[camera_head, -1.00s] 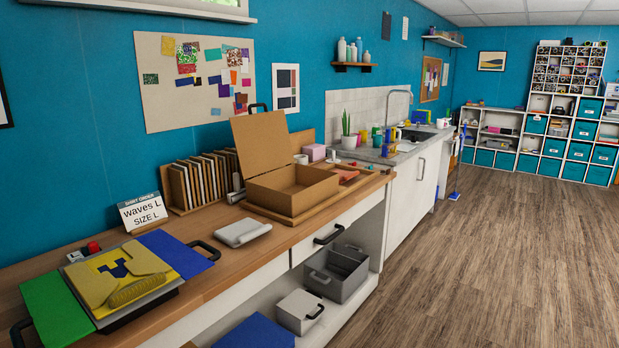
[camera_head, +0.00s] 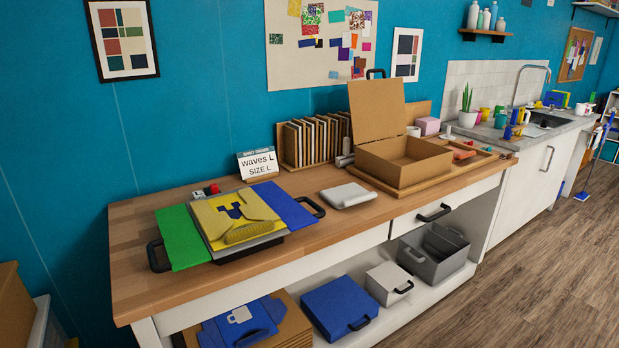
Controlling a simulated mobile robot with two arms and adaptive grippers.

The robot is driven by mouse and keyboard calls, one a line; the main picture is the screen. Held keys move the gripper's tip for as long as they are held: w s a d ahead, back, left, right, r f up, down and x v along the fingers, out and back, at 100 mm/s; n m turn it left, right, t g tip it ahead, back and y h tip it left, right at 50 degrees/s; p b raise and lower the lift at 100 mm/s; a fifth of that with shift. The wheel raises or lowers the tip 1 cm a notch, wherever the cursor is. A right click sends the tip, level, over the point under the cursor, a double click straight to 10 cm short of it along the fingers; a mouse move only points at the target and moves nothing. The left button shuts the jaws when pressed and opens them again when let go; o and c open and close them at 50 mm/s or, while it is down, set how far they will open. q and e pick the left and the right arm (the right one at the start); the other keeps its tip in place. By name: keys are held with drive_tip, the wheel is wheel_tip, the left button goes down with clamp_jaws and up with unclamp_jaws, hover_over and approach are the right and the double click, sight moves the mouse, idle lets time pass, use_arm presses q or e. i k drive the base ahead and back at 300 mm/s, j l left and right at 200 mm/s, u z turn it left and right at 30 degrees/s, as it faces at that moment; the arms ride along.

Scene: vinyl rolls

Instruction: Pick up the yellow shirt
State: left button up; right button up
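The yellow shirt (camera_head: 240,211) lies on a folding board on the wooden worktop at the left. It looks partly folded, with a dark blue print near its middle and a rolled yellow piece along its front edge. The board has a green flap (camera_head: 182,238) on the left and a blue flap (camera_head: 288,204) on the right, with black handles at the outer ends. A card reading "waves L, SIZE L" (camera_head: 258,164) stands behind the board. Neither of my grippers is in view.
An open cardboard box (camera_head: 395,158) sits on a wooden tray further right on the worktop (camera_head: 135,262). A light grey flat object (camera_head: 347,195) lies between box and board. Blue, white and grey bins (camera_head: 340,306) stand on the shelf below. Open floor (camera_head: 540,275) lies at the right.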

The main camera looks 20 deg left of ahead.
sight(242, 230)
drive_tip(key=i+u, duration=0.1)
drive_tip(key=u, duration=0.35)
drive_tip(key=i+l+u, duration=0.1)
drive_tip(key=u, duration=0.35)
